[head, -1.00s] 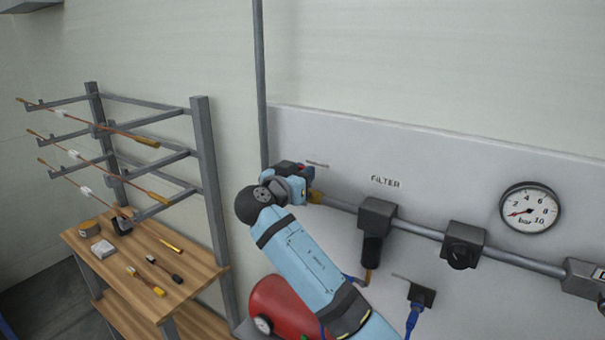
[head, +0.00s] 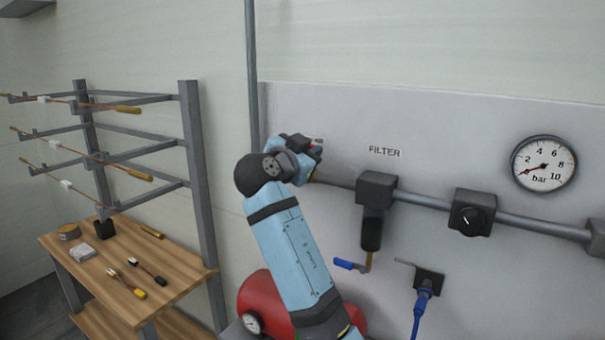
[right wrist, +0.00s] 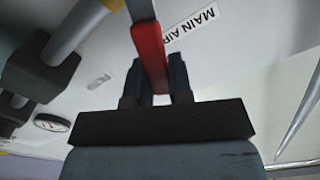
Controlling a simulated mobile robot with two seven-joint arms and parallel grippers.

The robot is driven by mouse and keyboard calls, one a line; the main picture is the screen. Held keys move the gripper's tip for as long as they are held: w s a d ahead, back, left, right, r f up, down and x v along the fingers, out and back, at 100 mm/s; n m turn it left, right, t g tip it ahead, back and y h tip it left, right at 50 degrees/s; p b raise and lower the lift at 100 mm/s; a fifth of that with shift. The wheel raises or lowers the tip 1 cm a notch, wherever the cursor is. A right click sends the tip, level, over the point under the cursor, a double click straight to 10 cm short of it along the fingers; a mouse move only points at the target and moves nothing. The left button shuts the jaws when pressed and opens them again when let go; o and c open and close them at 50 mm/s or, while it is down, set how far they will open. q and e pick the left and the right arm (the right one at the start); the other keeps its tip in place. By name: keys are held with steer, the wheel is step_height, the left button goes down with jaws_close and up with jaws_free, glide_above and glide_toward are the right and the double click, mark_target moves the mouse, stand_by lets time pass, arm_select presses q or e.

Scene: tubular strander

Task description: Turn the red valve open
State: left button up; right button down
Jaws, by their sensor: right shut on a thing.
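The red valve's lever (right wrist: 149,52) shows in the right wrist view as a flat red bar beside the MAIN AIR label. My right gripper (right wrist: 160,80) is shut on this lever, one dark finger on each side of it. In the head view my right gripper (head: 314,150) is at the left end of the wall pipe, where a small bit of red shows. The gripper and wrist hide most of the valve there. My left gripper is not in view.
A filter (head: 376,190), a dark regulator knob (head: 471,218) and a pressure gauge (head: 543,164) are right of the valve. The gauge needle points lower left. A blue lever (head: 350,264) is below the filter. A red tank (head: 262,297) and wooden bench (head: 120,265) are lower left.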

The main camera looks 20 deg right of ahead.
steer(key=b, duration=0.1)
steer(key=f+m+b, duration=0.1)
steer(key=shift+s+d+b, duration=0.25)
steer(key=shift+s+b, duration=0.15)
arm_select(q)
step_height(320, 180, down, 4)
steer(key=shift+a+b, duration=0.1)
steer(key=shift+b, duration=0.25)
arm_select(e)
steer(key=shift+s+d+m, duration=0.1)
steer(key=shift+m, duration=0.4)
steer(key=shift+r, duration=0.1)
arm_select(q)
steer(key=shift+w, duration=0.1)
arm_select(e)
steer(key=c, duration=1)
jaws_free()
